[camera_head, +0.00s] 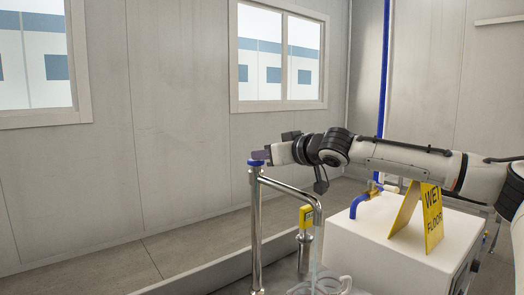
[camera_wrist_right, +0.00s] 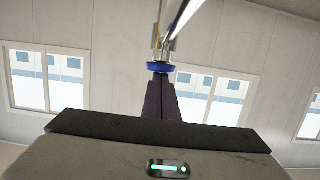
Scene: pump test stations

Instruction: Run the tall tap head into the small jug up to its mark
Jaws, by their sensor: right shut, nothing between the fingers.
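The tall tap head is a chrome post (camera_head: 257,230) with a blue cap (camera_head: 257,162) on top and an arm (camera_head: 290,190) sloping right to a downturned end. My right gripper (camera_head: 264,155) is shut and empty, its fingertips at the blue cap. In the right wrist view, the shut fingers (camera_wrist_right: 164,98) reach up to the blue cap (camera_wrist_right: 160,67) and appear to touch it. A clear vessel (camera_head: 333,285), perhaps the small jug, is cut off at the bottom edge below the tap's end. Its mark and water level cannot be made out. My left gripper is out of view.
A white box (camera_head: 400,245) stands right of the tap, with a yellow wet-floor sign (camera_head: 432,215) and a blue bent pipe (camera_head: 362,202). A yellow tag (camera_head: 306,216) and metal cylinder (camera_head: 304,250) are by the tap.

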